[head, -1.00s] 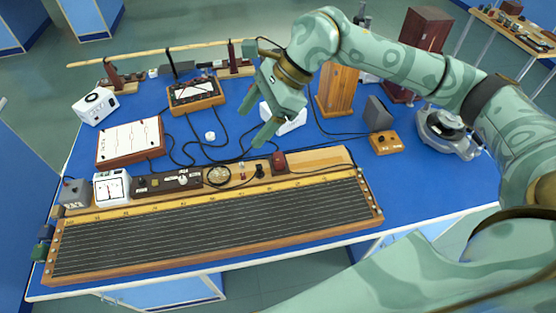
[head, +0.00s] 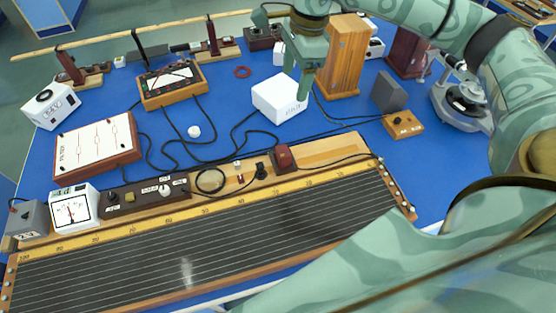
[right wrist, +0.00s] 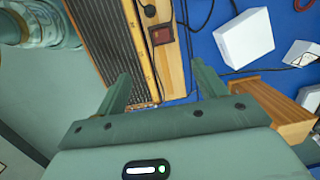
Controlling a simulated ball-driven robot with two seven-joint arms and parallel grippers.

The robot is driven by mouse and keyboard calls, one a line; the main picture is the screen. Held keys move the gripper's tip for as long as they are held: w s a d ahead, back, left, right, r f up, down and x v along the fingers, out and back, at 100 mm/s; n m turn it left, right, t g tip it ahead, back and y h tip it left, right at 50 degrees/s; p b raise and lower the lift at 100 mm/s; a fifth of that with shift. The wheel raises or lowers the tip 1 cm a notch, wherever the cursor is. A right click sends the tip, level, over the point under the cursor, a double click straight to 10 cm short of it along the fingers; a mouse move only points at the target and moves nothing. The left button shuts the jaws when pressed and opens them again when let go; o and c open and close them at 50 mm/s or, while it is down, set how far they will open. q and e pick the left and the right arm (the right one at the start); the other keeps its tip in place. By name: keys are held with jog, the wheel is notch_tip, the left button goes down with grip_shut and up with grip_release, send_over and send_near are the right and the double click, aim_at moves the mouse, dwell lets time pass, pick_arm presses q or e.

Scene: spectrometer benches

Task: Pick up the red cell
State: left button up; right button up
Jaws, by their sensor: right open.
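The red cell (head: 284,158), a small dark-red block, sits at the back edge of the long wooden wire board (head: 330,152), near its right part. It also shows in the right wrist view (right wrist: 161,35), beyond the fingertips and near the middle. My right gripper (head: 303,88) points down beside the white box, above and behind the red cell in the head view. Its two fingers stand wide apart in the right wrist view (right wrist: 162,78), with nothing between them. My left gripper is not in view.
A white box (head: 279,98) stands behind the cell, with black cables across the blue table. A tall wooden box (head: 341,58), a grey block (head: 389,91) and a small wooden switch box (head: 403,124) stand to the right. A black plug (head: 260,171) is just left of the cell.

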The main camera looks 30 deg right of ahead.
notch_tip(320, 180, down, 12)
jog(key=w+r+b, duration=0.1)
jog(key=w+b, duration=0.1)
jog(key=b, duration=0.8)
send_over(284, 151)
jog(key=shift+g, duration=0.3)
notch_tip(284, 151, down, 10)
jog(key=shift+w+d+f, duration=0.1)
jog(key=shift+f, duration=0.05)
notch_tip(284, 151, down, 5)
jog(key=shift+f+b, duration=0.1)
jog(key=shift+b, duration=0.7)
jog(key=shift+f, duration=0.45)
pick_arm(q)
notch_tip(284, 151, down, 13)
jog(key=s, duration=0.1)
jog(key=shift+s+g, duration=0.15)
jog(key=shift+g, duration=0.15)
pick_arm(e)
jog(key=shift+r, duration=0.1)
jog(key=c, duration=1.1)
